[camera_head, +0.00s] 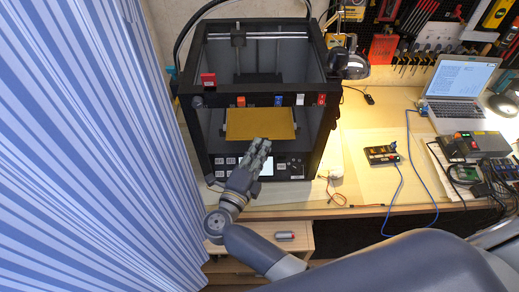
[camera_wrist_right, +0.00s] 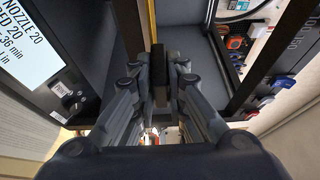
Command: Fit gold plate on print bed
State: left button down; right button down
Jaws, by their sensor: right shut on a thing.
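The gold plate (camera_head: 260,123) is inside the open front of the black 3D printer (camera_head: 326,130), looking about level. The print bed appears largely hidden beneath it, and I cannot tell whether the two touch. My right gripper (camera_head: 261,146) reaches in from the front and is shut on the plate at its near edge. In the right wrist view the gripper (camera_wrist_right: 160,85) has its fingers close together, with the plate showing as a thin yellow strip (camera_wrist_right: 152,22) beyond them. My left gripper is not in view.
The printer's side posts and top bar frame the opening, with small coloured clips along the bar. The printer's screen (camera_head: 267,167) is below the plate. A blue striped curtain (camera_head: 85,150) hangs at left. A laptop (camera_head: 460,85) and electronics are on the bench at right.

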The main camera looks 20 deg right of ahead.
jog(key=shift+r, duration=0.1)
jog(key=c, duration=1.5)
grip_release()
jog(key=shift+c, duration=0.2)
jog(key=shift+o, duration=0.6)
jog(key=o, duration=1.4)
jog(key=shift+f, duration=0.2)
jog(key=shift+f+b, duration=1.15)
jog(key=shift+s+a, duration=0.1)
jog(key=shift+s, duration=0.05)
